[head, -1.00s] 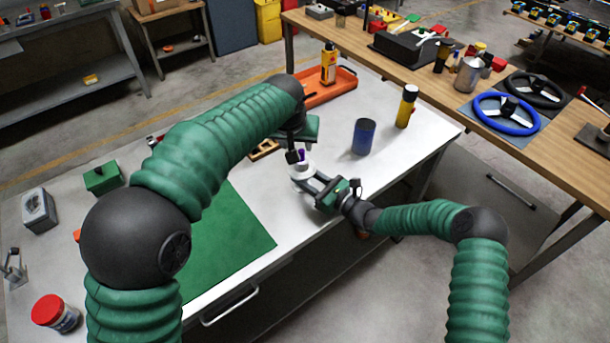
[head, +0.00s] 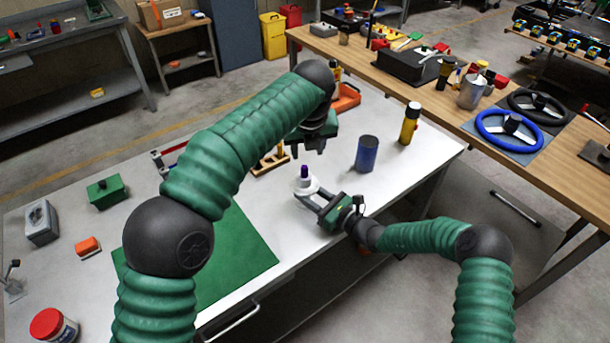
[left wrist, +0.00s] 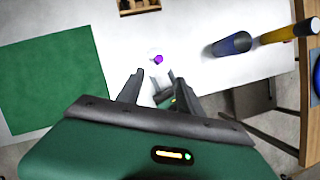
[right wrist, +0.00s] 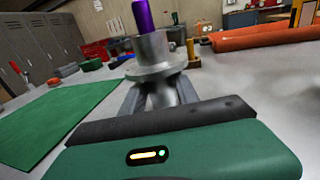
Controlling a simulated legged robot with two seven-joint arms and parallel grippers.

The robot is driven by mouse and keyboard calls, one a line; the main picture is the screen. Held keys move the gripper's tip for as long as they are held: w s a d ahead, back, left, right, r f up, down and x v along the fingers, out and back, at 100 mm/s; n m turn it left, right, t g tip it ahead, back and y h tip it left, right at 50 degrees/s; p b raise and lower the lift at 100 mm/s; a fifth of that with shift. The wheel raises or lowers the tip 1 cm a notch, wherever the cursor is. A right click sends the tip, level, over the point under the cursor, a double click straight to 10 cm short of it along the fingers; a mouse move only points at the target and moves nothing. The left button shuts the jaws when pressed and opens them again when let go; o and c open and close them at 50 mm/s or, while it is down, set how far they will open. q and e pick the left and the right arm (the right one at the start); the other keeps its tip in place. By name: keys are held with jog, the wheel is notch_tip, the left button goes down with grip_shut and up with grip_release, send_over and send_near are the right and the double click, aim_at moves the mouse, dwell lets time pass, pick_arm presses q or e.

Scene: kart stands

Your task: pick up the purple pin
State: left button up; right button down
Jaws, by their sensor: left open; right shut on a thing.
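The purple pin (head: 304,171) stands upright in the top of a pale metal flanged part (head: 306,185). Both also show in the right wrist view, the pin (right wrist: 143,15) above the flanged part (right wrist: 157,57). My right gripper (head: 309,197) is shut on the flanged part from the near right side, low over the bench. My left gripper (head: 309,149) is open and empty, above and behind the pin, apart from it. In the left wrist view the pin (left wrist: 158,59) lies just beyond the gap between my left fingertips (left wrist: 160,74).
A dark blue cylinder (head: 366,154) and a yellow bottle (head: 410,123) stand right of the pin on the white bench (head: 350,205). A wooden holder (head: 271,162) lies behind left. A green mat (head: 235,255) lies at left. An orange tray (head: 346,97) sits at the back.

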aim_at(305, 168)
pick_arm(q)
jog(key=shift+m, duration=0.7)
jog(key=x, duration=1.2)
jog(key=shift+a, duration=0.1)
jog(key=shift+r, duration=0.1)
grip_shut()
